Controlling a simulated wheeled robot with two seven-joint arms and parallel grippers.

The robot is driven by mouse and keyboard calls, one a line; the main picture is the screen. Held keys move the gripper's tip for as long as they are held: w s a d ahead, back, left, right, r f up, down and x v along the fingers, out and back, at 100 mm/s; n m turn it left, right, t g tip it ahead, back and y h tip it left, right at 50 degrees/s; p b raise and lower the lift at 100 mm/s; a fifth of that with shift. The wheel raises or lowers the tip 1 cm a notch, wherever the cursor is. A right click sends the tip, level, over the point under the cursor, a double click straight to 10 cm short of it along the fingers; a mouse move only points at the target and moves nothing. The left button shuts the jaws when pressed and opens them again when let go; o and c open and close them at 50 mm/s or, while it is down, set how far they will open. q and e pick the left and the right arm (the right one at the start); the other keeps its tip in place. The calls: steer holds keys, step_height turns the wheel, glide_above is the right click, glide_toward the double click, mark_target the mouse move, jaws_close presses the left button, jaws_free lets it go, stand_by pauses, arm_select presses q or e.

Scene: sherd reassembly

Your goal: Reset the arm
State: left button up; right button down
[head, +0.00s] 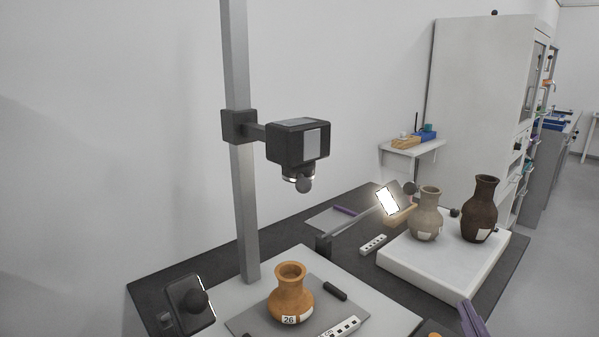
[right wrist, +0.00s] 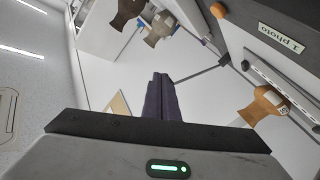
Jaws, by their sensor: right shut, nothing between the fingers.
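My right gripper (head: 472,319) shows at the bottom right edge of the head view, with dark purple fingers. In the right wrist view its fingers (right wrist: 160,97) lie together, shut and empty. It is in front of the white platform and to the right of the orange vase, touching neither as far as I can see. The orange vase (head: 290,298) with a "26" label stands upright on a grey plate under the camera stand; it also shows in the right wrist view (right wrist: 264,106). My left gripper is not in view.
A grey-brown vase (head: 425,217) and a dark brown vase (head: 481,207) stand on a white platform (head: 425,279). A tall camera stand (head: 241,190) rises behind the orange vase, with lamps (head: 389,201) on both sides. A white cabinet (head: 478,100) stands at the back right.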

steer(key=s+f+m+g, duration=0.3)
steer(key=s+f+g, duration=0.6)
steer(key=f, duration=0.7)
steer(key=s+a+f+g+y, duration=0.2)
steer(key=s+a+f+g, duration=0.15)
steer(key=s, duration=0.35)
steer(key=s+a+f+g+y, duration=0.15)
steer(key=s+f, duration=0.25)
steer(key=s, duration=0.4)
steer(key=w+a+f+t+y+p, duration=0.2)
steer(key=w+a+f+t, duration=0.2)
steer(key=f, duration=0.4)
steer(key=shift+w+a+f+n+t, duration=0.15)
steer(key=shift+w+a+n+t, duration=0.2)
steer(key=shift+w+a, duration=0.6)
steer(key=shift+s+a, duration=0.25)
steer(key=shift+s, duration=0.05)
